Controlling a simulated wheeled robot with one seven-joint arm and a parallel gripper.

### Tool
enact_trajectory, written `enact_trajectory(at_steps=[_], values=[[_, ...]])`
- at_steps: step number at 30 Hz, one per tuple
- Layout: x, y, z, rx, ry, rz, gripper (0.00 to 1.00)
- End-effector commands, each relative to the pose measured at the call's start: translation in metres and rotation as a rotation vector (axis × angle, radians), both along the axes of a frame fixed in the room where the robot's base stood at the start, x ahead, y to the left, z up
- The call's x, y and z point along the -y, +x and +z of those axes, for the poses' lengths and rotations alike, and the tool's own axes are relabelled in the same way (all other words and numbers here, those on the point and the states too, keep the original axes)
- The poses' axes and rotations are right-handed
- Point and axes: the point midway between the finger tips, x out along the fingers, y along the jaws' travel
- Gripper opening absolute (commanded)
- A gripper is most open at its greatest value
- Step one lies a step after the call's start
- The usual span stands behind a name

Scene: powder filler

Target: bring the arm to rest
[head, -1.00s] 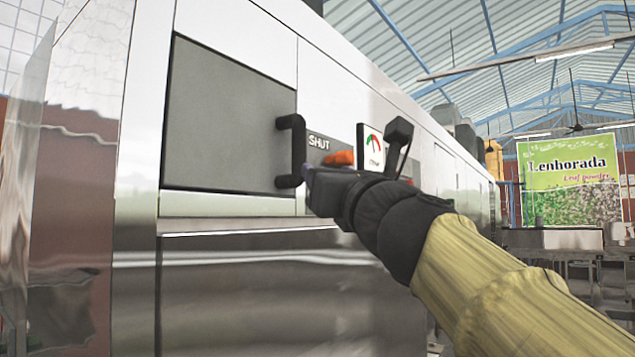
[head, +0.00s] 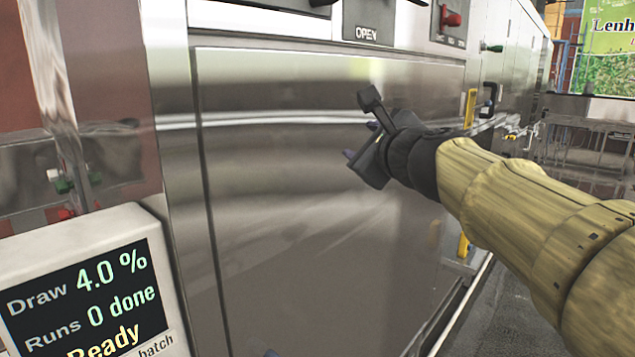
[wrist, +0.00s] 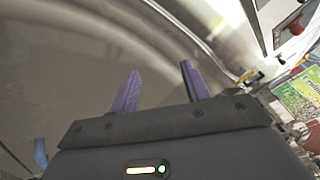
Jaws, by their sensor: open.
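My gripper (head: 362,158) is in front of the machine's large steel lower panel (head: 290,220) in the head view. The arm reaches in from the right. In the wrist view the two purple fingers of my gripper (wrist: 157,88) stand apart with nothing between them. The steel panel fills most of the view behind them. I cannot tell the exact gap between the fingers and the panel.
A display box (head: 95,290) at the lower left reads Draw 4.0 %, 0 done, Ready. Yellow handles (head: 470,108) are at the right. Floor (head: 510,300) shows at the lower right.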

Motion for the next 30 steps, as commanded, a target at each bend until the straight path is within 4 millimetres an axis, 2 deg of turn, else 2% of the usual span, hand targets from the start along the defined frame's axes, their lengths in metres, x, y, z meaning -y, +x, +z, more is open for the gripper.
enact_trajectory(at_steps=[1, 5, 6, 8, 12, 14, 18, 20, 24, 27, 30], values=[[0.002, 0.004, -0.036, -0.041, -0.105, 0.011, 0.47], [0.008, 0.004, -0.116, -0.129, -0.401, 0.069, 0.47], [0.010, 0.002, -0.141, -0.157, -0.491, 0.098, 0.47], [0.013, -0.003, -0.178, -0.198, -0.623, 0.147, 0.47], [0.022, -0.023, -0.261, -0.284, -0.925, 0.301, 0.47], [0.027, -0.035, -0.296, -0.317, -1.049, 0.386, 0.47], [0.039, -0.073, -0.373, -0.377, -1.325, 0.623, 0.47], [0.045, -0.092, -0.404, -0.393, -1.433, 0.743, 0.47], [0.060, -0.144, -0.468, -0.400, -1.655, 1.063, 0.47], [0.068, -0.175, -0.497, -0.377, -1.759, 1.262, 0.47], [0.072, -0.191, -0.511, -0.355, -1.810, 1.378, 0.47]])
